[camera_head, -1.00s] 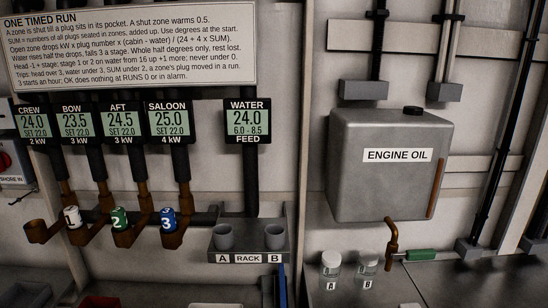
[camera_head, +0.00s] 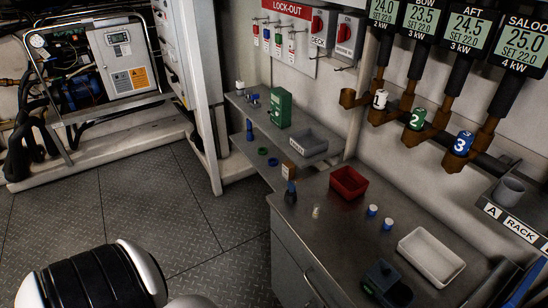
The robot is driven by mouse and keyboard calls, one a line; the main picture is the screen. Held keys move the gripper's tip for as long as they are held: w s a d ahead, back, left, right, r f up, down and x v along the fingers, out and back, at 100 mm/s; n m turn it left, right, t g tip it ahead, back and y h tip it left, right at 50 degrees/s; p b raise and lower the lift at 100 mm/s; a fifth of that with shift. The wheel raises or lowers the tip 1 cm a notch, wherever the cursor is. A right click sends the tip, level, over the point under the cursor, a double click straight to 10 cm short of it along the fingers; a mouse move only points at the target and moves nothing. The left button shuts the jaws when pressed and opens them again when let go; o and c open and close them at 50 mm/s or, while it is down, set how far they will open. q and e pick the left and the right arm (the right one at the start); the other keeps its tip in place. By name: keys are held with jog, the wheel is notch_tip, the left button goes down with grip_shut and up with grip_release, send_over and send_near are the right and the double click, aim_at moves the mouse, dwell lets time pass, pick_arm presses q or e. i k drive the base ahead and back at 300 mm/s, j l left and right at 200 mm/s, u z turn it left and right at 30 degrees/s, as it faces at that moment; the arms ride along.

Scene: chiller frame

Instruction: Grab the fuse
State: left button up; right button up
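A small pale cylinder (camera_head: 316,211), which looks like the fuse, stands on the grey workbench (camera_head: 330,240) towards its left end. It is too small to make out its markings. Neither gripper shows in the head view. A black and white part of my own body fills the lower left corner, above the floor.
On the workbench are a red bin (camera_head: 348,183), two blue-and-white caps (camera_head: 372,210), a white tray (camera_head: 431,256) and a dark block (camera_head: 387,284). A dark bottle-like object (camera_head: 290,193) is at the left edge. A shelf (camera_head: 262,138) holds a green box (camera_head: 280,108).

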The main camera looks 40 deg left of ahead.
aim_at(316, 207)
jog(key=k+l+u, duration=0.15)
jog(key=u, duration=0.85)
jog(key=j+z, duration=0.1)
jog(key=i+j+z, duration=0.35)
jog(key=i, duration=0.15)
jog(key=i+j+z, duration=0.35)
jog(key=i, duration=0.1)
